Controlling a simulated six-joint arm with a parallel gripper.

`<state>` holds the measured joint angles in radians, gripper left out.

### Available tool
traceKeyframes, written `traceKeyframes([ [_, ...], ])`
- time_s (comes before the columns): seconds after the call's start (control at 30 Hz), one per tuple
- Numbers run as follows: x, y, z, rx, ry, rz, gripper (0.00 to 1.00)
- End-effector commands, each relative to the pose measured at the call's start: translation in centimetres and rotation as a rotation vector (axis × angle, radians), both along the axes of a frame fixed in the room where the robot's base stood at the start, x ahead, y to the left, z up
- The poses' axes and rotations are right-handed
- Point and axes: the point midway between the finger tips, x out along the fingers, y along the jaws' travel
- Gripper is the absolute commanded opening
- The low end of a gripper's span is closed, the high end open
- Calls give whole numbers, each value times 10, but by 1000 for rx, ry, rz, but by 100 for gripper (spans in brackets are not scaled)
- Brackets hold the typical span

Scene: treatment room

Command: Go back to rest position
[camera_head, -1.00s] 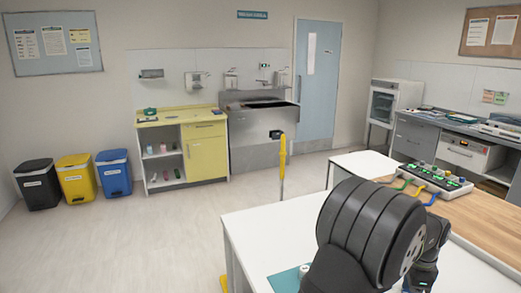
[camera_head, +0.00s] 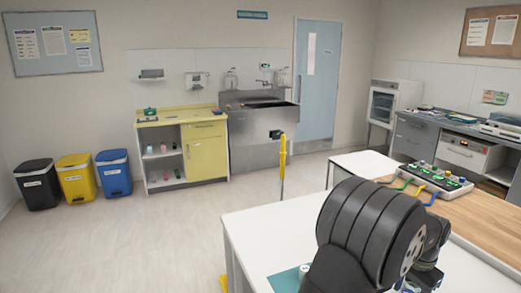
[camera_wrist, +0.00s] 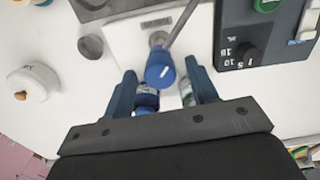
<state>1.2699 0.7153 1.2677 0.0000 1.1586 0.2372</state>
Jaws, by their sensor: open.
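My gripper (camera_wrist: 160,70) shows in the wrist view with its two blue fingers spread apart. A blue round end on a grey rod (camera_wrist: 160,70) shows between the fingertips, over a white plate. A small blue-and-white vial-like item (camera_wrist: 147,97) shows lower down between the fingers, close to the left one. A paler item (camera_wrist: 187,92) shows beside the right finger, partly hidden. I cannot tell whether the fingers touch any of these. In the head view my dark arm is bent over the white table (camera_head: 275,225), and my gripper is hidden there.
A white round pot with a brown knob (camera_wrist: 35,82) lies left in the wrist view. A dark device with a knob (camera_wrist: 265,35) is at upper right. In the head view, a control box (camera_head: 438,180) stands on the wooden top.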

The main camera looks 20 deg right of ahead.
Motion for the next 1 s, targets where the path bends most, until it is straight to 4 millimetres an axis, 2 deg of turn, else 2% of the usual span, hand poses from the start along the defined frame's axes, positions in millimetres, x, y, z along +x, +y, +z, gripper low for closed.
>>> traceKeyframes([
  [0.2, 0, 0, 0, 0, 0, 73, 53],
  [0.53, 0, 0, 0, 0, 0, 85, 53],
  [0.77, 0, 0, 0, 0, 0, 84, 98],
  [0.87, 1, 0, 2, -1, -5, 82, 100],
  [1.0, 19, 10, 26, -3, -99, 42, 100],
])
